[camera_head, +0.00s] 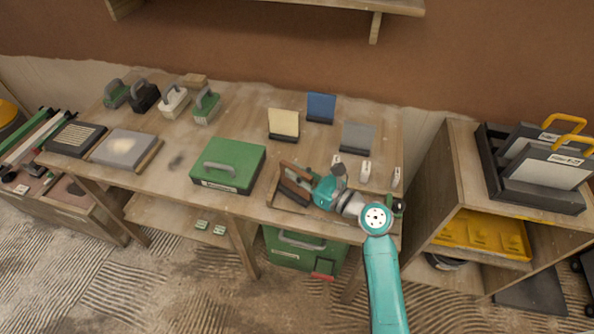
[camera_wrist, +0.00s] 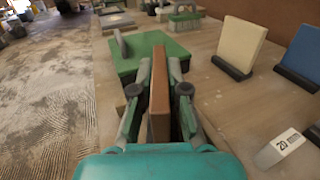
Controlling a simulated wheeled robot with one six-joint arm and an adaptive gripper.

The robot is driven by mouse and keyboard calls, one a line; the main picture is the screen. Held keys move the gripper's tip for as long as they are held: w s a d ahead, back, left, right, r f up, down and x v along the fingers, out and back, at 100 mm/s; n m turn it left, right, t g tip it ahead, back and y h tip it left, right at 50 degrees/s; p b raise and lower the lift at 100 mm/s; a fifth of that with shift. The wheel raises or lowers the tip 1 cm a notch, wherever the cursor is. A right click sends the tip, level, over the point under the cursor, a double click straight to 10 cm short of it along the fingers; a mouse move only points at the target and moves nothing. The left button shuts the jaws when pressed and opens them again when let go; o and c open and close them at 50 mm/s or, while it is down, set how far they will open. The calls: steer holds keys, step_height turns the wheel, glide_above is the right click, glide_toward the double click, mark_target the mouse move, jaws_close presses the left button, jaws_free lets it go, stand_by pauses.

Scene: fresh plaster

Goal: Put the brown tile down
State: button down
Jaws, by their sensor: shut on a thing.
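My gripper (camera_wrist: 160,92) is shut on the brown tile (camera_wrist: 160,105), which stands on edge between the two fingers in the wrist view. In the head view the brown tile (camera_head: 289,168) shows as a narrow strip left of my gripper (camera_head: 303,178), above the front right part of the workbench. A dark block or holder (camera_head: 293,193) lies just below the tile in the head view. I cannot tell whether the tile touches anything beneath it.
A green case (camera_head: 236,152) lies left of the tile. Behind stand a cream tile (camera_head: 284,122), a blue tile (camera_head: 321,107) and a grey tile (camera_head: 357,137) in dark holders. Small white number markers (camera_head: 365,171) stand right of my gripper. Bare bench (camera_head: 240,118) shows behind the case.

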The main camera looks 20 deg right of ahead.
steer(key=c, duration=1.1)
jaws_free()
steer(key=shift+f, duration=0.1)
steer(key=v, duration=1.2)
